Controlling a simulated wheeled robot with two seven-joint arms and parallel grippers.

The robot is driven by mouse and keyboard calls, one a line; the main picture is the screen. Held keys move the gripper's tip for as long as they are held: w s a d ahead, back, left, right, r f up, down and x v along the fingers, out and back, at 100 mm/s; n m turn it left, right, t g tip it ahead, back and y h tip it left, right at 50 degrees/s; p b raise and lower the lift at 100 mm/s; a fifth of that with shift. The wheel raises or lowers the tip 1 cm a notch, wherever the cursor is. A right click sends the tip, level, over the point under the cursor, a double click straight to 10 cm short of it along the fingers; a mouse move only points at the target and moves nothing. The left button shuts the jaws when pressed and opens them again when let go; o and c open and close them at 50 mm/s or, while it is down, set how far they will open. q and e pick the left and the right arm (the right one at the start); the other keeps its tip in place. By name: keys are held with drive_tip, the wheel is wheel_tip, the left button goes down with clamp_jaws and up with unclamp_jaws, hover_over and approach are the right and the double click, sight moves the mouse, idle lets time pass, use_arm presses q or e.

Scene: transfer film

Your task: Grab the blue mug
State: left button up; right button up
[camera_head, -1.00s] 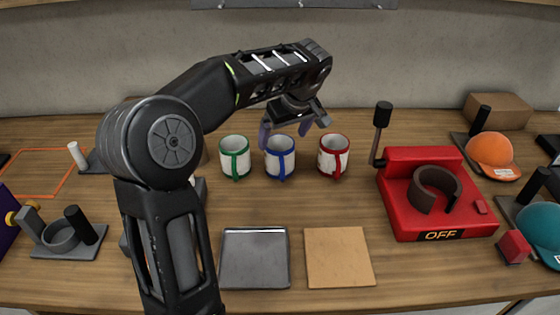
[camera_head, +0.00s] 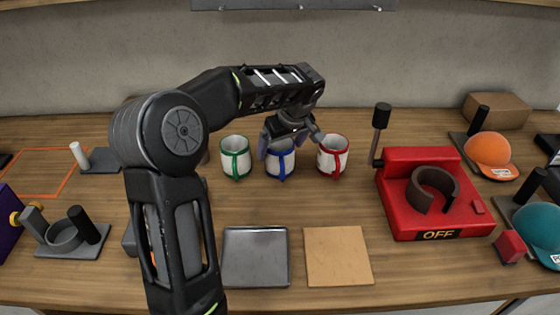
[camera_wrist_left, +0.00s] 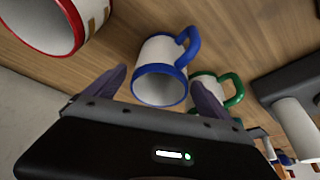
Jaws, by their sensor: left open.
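The blue mug (camera_head: 280,164), white with a blue rim and handle, stands upright between a green mug (camera_head: 235,157) and a red mug (camera_head: 332,156). My left gripper (camera_head: 289,146) is open above it, with its fingers to either side of the mug's upper part and hiding part of the rim. In the left wrist view the blue mug (camera_wrist_left: 160,72) lies between the two spread fingertips of my left gripper (camera_wrist_left: 160,88), with no clear grip on it. The red mug (camera_wrist_left: 45,25) and green mug (camera_wrist_left: 215,88) flank it there. My right gripper is not in view.
A red press marked OFF (camera_head: 440,195) stands to the right, with orange (camera_head: 491,155) and teal (camera_head: 540,232) caps beyond. A metal tray (camera_head: 255,257) and a tan square (camera_head: 339,256) lie in front of the mugs. A grey holder (camera_head: 66,238) is at the left.

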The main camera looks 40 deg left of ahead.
use_arm(q)
drive_tip(key=shift+c, duration=0.2)
clamp_jaws()
idle(0.8)
